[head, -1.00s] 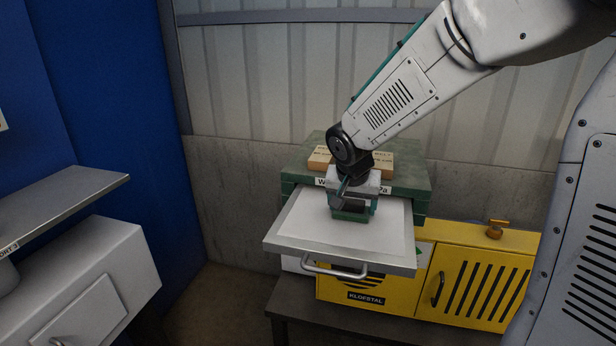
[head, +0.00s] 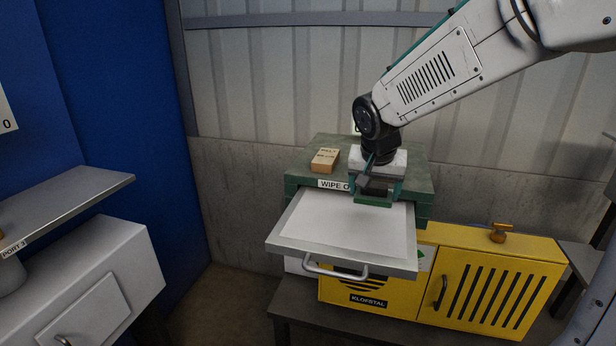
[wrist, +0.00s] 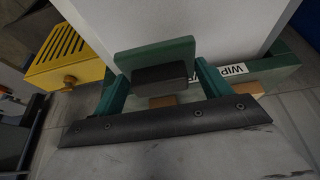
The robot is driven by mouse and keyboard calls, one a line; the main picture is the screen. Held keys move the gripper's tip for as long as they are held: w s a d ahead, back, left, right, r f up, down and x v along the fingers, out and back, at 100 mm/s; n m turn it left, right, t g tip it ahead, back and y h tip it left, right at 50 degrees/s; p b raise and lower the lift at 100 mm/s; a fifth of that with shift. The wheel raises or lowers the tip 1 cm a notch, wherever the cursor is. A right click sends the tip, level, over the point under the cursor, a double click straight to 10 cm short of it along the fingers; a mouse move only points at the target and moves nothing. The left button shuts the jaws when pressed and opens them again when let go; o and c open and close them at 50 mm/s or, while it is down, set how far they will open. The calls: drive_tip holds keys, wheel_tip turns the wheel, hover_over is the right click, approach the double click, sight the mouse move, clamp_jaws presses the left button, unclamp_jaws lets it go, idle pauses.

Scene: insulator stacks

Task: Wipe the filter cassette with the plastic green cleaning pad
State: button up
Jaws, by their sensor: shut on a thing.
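The filter cassette (head: 335,232) is a white panel in a grey frame with a front handle, drawn out of a green housing (head: 305,167). It also shows as the white surface in the wrist view (wrist: 205,25). My gripper (head: 379,188) is shut on the cleaning pad (head: 373,202), a flat green plate with a dark grip block. The pad is at the cassette's back right, close to the housing front. In the wrist view the green pad (wrist: 155,55) lies across the white panel. I cannot tell whether it touches the panel.
A light wooden block (head: 325,160) lies on the housing. A label starting "WIPE O" (head: 335,185) is partly hidden by my gripper. A yellow slotted cabinet (head: 480,285) stands below and right. A grey shelf (head: 70,205) is at left. Most of the panel's left and front is clear.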

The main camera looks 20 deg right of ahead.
drive_tip(key=shift+r, duration=1.35)
